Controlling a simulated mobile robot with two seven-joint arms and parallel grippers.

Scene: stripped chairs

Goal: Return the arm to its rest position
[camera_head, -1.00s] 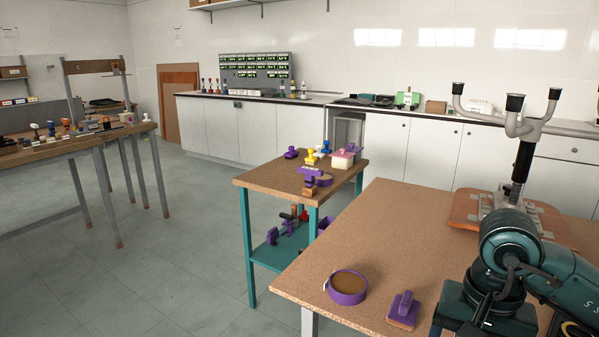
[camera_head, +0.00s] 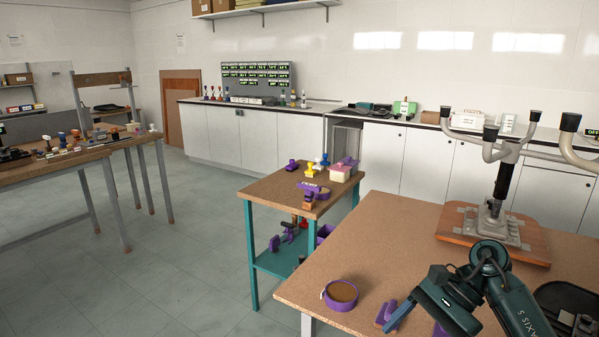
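My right arm, dark teal, comes in from the lower right of the head view. Its gripper (camera_head: 401,317) points down and left over the front of the near table, with a blue finger edge-on. Whether its fingers are apart or together cannot be made out. A purple stamp (camera_head: 383,312) stands just left of the finger; I cannot tell if they touch. A little more purple shows under the gripper, mostly hidden. My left gripper is not in view.
On the near table (camera_head: 375,245) are a round purple-rimmed pad (camera_head: 340,294) and an upturned chair frame (camera_head: 503,185) on a wooden board (camera_head: 455,225). A dark tray (camera_head: 570,300) lies right of my arm. A small teal-legged table (camera_head: 262,190) stands beyond. Floor at left is open.

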